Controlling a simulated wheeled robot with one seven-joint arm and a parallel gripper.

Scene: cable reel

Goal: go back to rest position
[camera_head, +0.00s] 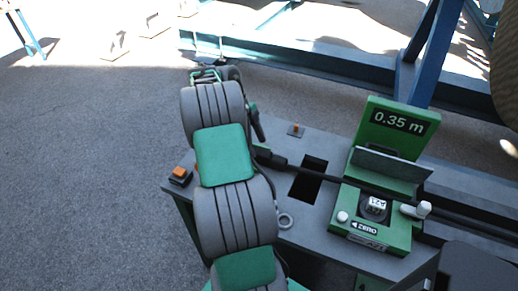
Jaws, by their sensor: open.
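My arm, grey with green bands, reaches up the left of the bench and covers much of my gripper. A dark part of my gripper (257,124) shows just right of the arm, above the bench. It is open, and nothing shows held in it. The black cable (323,174) has a thicker end (271,157) beside my arm, just below the gripper and apart from it in the picture. The cable runs right across a dark opening in the bench and through the green length meter (372,234). The meter's display (397,121) reads 0.35 m.
The grey bench (322,142) carries an orange button (180,173) at its left edge, a small orange switch (295,130) and a ring (285,220). Blue steel frames (434,50) and part of a large brown reel (507,70) stand behind. Open floor lies left.

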